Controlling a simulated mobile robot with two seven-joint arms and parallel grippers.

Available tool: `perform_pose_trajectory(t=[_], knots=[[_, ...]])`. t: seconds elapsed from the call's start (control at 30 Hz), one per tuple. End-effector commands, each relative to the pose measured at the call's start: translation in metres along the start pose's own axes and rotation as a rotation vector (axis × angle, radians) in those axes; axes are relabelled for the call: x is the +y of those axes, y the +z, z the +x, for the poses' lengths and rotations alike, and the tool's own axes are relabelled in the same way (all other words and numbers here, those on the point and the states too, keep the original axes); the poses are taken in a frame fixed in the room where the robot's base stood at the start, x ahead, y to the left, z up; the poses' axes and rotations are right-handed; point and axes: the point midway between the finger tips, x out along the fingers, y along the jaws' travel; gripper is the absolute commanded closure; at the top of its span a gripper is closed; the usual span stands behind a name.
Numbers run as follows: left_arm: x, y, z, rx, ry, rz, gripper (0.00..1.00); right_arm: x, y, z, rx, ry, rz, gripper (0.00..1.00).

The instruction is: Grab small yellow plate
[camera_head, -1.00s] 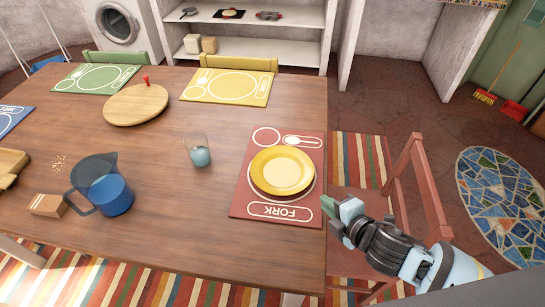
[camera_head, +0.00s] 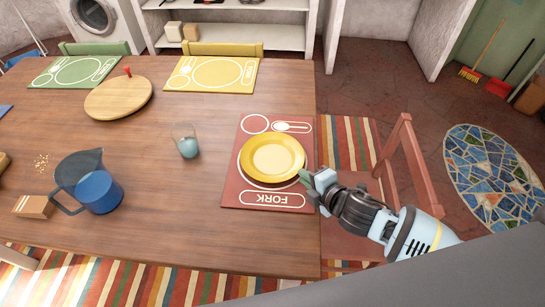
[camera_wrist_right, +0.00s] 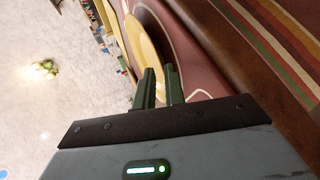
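The yellow plate (camera_head: 272,157) lies on the red placemat (camera_head: 243,193) near the table's right edge. It also shows in the right wrist view (camera_wrist_right: 136,38), just beyond the fingertips. My right gripper (camera_head: 307,178) is at the plate's lower right edge, over the placemat's right side. I cannot tell whether a fingertip touches the rim. My left gripper is not in view.
A glass (camera_head: 187,142) stands left of the placemat. A blue pitcher (camera_head: 98,190), a small box (camera_head: 34,206) and a round wooden board (camera_head: 118,98) are farther left. A red chair (camera_head: 418,165) stands beside the table's right edge, close to my right arm.

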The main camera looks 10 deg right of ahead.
Motion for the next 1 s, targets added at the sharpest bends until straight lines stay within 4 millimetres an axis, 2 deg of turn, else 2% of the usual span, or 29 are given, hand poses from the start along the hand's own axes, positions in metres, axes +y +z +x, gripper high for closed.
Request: perform_pose_trajectory(t=[0.1,0.27,0.5,0.6,1.0], knots=[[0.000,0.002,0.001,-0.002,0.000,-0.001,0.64,0.000,-0.001,0.017,0.000,-0.001,0.001,0.88],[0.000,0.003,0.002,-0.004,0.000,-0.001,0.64,0.000,-0.001,0.028,0.001,-0.001,0.001,0.88],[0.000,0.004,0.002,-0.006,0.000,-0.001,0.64,0.000,-0.001,0.029,0.001,0.000,0.001,0.88],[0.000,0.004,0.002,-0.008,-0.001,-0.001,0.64,0.000,-0.001,0.029,0.001,-0.001,0.001,1.00],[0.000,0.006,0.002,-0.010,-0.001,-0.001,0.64,0.000,0.000,0.028,-0.001,-0.002,0.001,1.00]])
